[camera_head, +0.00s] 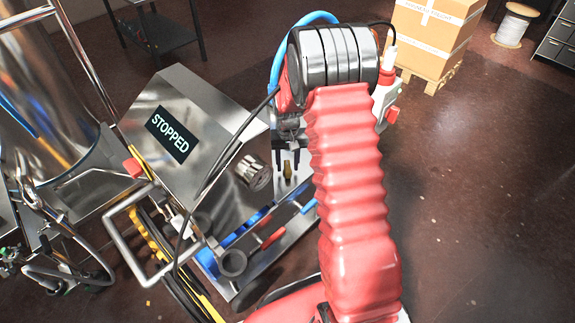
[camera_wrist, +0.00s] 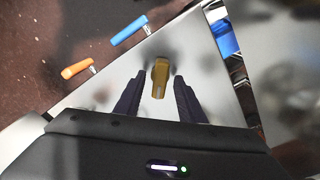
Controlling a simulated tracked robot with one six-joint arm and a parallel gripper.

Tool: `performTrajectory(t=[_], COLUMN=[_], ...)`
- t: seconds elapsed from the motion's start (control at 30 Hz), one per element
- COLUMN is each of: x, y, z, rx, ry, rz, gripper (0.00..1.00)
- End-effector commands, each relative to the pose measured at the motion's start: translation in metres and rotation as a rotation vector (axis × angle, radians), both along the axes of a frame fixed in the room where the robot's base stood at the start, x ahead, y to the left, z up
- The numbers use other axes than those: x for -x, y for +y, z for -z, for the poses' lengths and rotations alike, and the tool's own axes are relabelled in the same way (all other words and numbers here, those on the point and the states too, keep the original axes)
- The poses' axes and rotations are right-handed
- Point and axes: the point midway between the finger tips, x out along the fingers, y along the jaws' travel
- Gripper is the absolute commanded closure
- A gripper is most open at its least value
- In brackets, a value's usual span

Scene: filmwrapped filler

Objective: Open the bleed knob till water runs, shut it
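A small brass knob (camera_wrist: 160,78), which looks like the bleed knob, stands out from a bright metal panel (camera_wrist: 110,90) in the wrist view. In the head view the same knob (camera_head: 288,170) shows small below my wrist. My gripper (camera_wrist: 158,80) is open, with one dark finger on each side of the knob and a gap to it on both sides. The gripper also shows in the head view (camera_head: 292,158), pointing down at the panel. No running water shows. The knob's outlet is not clear to see.
A metal box with a "STOPPED" display (camera_head: 170,135) stands left of my arm. Blue (camera_wrist: 129,30) and orange (camera_wrist: 77,68) handles lie near the panel edge. Hoses and a tubular handle (camera_head: 135,235) crowd the left; the floor at right is open.

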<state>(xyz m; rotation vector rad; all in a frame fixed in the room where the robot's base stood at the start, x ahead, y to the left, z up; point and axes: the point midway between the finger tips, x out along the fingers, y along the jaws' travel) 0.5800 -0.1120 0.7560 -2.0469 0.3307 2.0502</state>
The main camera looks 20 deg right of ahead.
Motion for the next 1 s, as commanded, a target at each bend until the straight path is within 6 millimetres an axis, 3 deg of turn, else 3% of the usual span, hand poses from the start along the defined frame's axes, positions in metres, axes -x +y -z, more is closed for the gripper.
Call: performTrajectory(t=[0.17,0.7,1.0], x=[-0.001,0.0,0.001], y=[0.0,0.0,0.0], z=[-0.02,-0.112,-0.131], rx=[0.001,0.001,0.0], ry=[-0.003,-0.002,0.003], rz=[0.0,0.0,0.0], gripper=[0.64,0.64,0.64])
